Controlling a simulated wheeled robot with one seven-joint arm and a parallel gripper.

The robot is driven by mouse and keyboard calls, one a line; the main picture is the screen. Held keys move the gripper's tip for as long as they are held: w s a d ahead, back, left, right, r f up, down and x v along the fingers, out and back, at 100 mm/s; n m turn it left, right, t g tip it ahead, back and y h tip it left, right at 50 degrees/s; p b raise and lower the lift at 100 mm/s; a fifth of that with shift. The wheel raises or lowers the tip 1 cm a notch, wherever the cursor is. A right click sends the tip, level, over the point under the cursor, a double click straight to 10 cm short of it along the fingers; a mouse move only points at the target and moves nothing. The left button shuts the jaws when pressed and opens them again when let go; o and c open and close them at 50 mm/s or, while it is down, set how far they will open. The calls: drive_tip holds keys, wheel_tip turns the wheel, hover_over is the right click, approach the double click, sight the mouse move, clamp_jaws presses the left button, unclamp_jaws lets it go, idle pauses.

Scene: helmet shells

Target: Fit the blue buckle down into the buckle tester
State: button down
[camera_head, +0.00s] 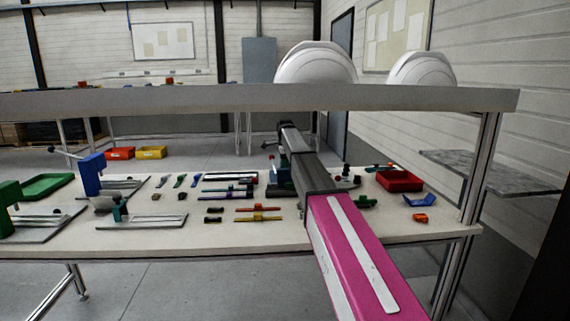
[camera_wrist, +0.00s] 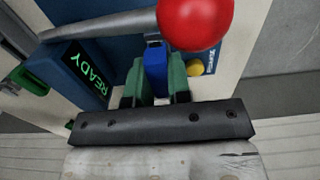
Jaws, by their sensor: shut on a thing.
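In the wrist view my gripper (camera_wrist: 157,84) is shut on the blue buckle (camera_wrist: 155,62), which stands between the two green fingers. The buckle's far end is at a small grey metal part of the buckle tester (camera_wrist: 62,62). I cannot tell whether it is seated in it. The tester is a dark blue box with a green READY display (camera_wrist: 85,72). Its grey lever with a red ball (camera_wrist: 195,22) passes over the area just beyond the buckle. In the head view my arm hides the gripper and the buckle.
A yellow button (camera_wrist: 195,68) lies right of my gripper. In the head view, small coloured parts (camera_head: 257,207) lie on the table left of my arm. A red bin (camera_head: 400,181) stands right. A shelf (camera_head: 420,98) with white helmet shells (camera_head: 316,63) spans above the table.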

drive_tip(key=shift+f, duration=0.4)
drive_tip(key=c, duration=1)
unclamp_jaws()
wheel_tip(320, 180, up, 11)
drive_tip(key=shift+f, duration=0.15)
